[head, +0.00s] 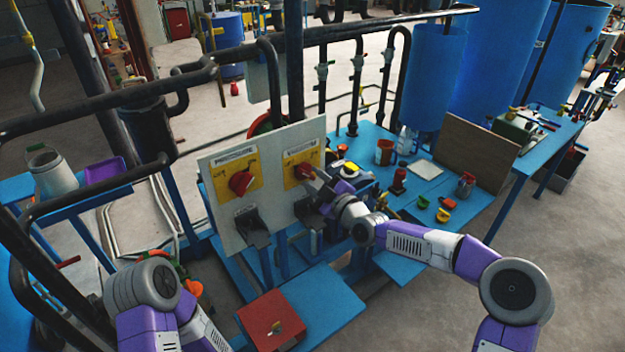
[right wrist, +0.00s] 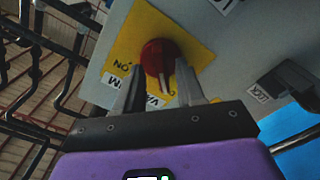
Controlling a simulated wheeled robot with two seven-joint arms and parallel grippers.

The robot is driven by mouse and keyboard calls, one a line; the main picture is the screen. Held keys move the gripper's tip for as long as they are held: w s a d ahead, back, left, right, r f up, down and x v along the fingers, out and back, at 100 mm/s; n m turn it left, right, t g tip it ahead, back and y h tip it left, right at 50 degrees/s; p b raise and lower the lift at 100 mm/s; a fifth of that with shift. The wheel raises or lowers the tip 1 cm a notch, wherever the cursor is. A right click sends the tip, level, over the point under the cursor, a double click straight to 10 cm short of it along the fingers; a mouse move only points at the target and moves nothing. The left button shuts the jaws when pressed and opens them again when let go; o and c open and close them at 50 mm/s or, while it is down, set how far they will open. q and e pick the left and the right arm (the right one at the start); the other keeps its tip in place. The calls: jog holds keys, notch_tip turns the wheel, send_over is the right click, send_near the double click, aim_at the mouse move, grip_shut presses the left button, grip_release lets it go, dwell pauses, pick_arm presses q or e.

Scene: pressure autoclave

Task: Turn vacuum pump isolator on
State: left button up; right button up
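The vacuum isolator is a red rotary knob (head: 306,171) on a yellow plate (head: 296,161), on the right half of an upright grey panel (head: 229,226). In the right wrist view the red knob (right wrist: 158,57) shows upside down, with "ON" and part of a "VACUUM" label beside it. My right gripper (head: 313,182) is at this knob. In the right wrist view its two fingers (right wrist: 160,88) are apart, with the knob's handle between or just beyond the tips; contact cannot be told. My left arm is low at left; its gripper is not seen.
A second red knob (head: 241,182) on a yellow plate is on the panel's left half. Dark brackets (head: 251,227) stick out below the knobs. Black pipes run around the panel. A blue table (head: 425,190) with cups and small parts stands at right; a red box (head: 272,318) sits in front.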

jog(key=shift+w+a, duration=0.35)
jog(key=shift+w, duration=0.15)
grip_shut()
